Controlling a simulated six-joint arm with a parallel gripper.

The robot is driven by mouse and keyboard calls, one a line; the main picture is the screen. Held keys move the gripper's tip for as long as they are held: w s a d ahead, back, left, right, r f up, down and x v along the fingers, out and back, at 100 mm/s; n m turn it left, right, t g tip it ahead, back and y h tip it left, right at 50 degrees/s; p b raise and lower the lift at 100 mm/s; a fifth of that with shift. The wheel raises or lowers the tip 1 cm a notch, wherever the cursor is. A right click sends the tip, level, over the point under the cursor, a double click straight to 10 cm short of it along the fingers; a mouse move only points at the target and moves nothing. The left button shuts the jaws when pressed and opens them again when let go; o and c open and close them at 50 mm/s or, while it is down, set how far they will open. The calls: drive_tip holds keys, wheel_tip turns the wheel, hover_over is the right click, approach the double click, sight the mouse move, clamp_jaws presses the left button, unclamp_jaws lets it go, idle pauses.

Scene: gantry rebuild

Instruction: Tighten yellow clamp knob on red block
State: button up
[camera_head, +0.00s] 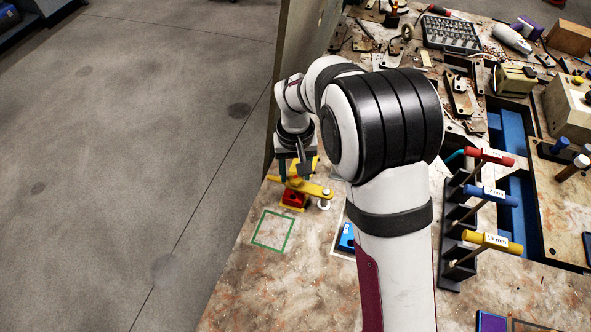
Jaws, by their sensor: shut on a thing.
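The red block (293,200) sits on the bench near its left edge, under a yellow clamp bar (315,189). A pale upright post with a round foot (324,199) stands at the bar's right end. My gripper (297,174) points down over the clamp from behind, its green-tipped fingers on either side of the yellow clamp knob. The gripper is shut on the knob, which is mostly hidden between and behind the fingers. The exact contact is too small to see.
A green square outline (272,230) on the bench in front of the block is empty. A blue block (347,238) lies right of it, partly behind my arm. A rack of red, blue and yellow T-handles (487,240) stands further right. Tools crowd the back.

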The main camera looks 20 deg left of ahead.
sight(295, 178)
clamp_jaws()
drive_tip(key=m, duration=0.3)
drive_tip(key=shift+m, duration=0.3)
drive_tip(key=o, duration=1)
unclamp_jaws()
drive_tip(key=shift+o, duration=0.2)
wheel_tip(295, 178, up, 16)
